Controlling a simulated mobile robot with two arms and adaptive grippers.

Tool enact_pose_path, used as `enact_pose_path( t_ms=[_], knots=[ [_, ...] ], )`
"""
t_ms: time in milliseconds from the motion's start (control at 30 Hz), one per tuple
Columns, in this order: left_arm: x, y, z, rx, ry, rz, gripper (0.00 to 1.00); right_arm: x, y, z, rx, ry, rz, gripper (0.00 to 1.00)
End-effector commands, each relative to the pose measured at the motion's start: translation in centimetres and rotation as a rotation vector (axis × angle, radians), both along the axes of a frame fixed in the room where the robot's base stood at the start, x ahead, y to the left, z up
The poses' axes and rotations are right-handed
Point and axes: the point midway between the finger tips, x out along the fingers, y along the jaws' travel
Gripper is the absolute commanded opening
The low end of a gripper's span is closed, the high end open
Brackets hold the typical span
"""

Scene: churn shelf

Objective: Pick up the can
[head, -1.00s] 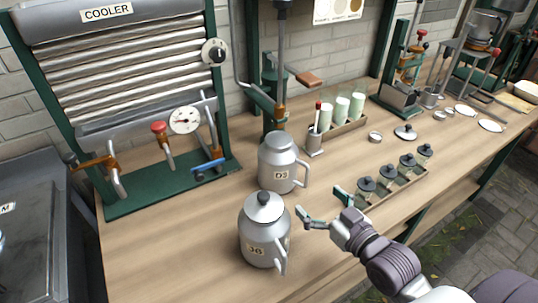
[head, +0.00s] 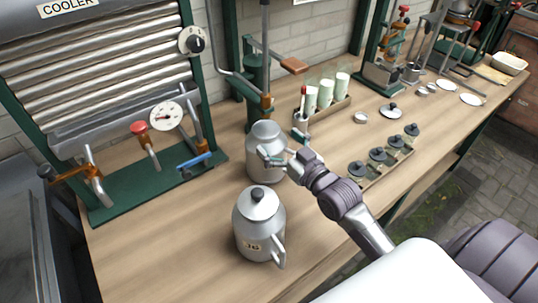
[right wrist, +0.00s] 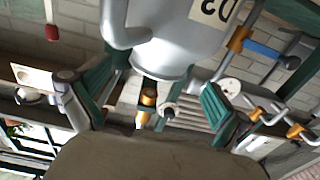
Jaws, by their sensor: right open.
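Two grey metal cans with side handles stand upright on the bench. The rear can (head: 262,172) has no knobbed lid on it, and my right gripper partly covers it in the head view. The front can (head: 258,230) has a lid with a black knob and a label that seems to read 36 or J6. My right gripper (head: 280,153) is open at the rear can's upper part. In the right wrist view the labelled rear can (right wrist: 165,35) appears upside down, above and between the spread fingers (right wrist: 158,103). Contact cannot be told. My left gripper is not in view.
The cooler (head: 95,75) with its gauge and levers stands at left. Behind are a rack of pale-filled glasses (head: 326,92) and a loose knobbed lid (head: 391,111). Several black-lidded jars (head: 377,156) stand at right. Bare bench lies left of the front can.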

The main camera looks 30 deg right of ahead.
Motion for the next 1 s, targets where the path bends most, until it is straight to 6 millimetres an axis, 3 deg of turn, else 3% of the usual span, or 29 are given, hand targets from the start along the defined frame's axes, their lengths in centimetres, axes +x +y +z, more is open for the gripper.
enact_pose_path(
  t_ms=[100,267,567,1000],
  knots=[
    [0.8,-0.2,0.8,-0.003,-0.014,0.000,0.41,2.0,0.2,0.1,0.000,-0.002,0.000,1.00],
    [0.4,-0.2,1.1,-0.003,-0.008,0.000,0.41,4.0,0.5,-0.1,0.000,-0.002,0.000,1.00],
    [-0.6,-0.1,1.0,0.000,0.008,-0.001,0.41,4.4,0.6,-0.3,-0.001,0.000,0.000,1.00],
    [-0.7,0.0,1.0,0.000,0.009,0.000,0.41,4.4,0.6,-0.4,-0.001,0.002,0.000,0.28]
  ],
)
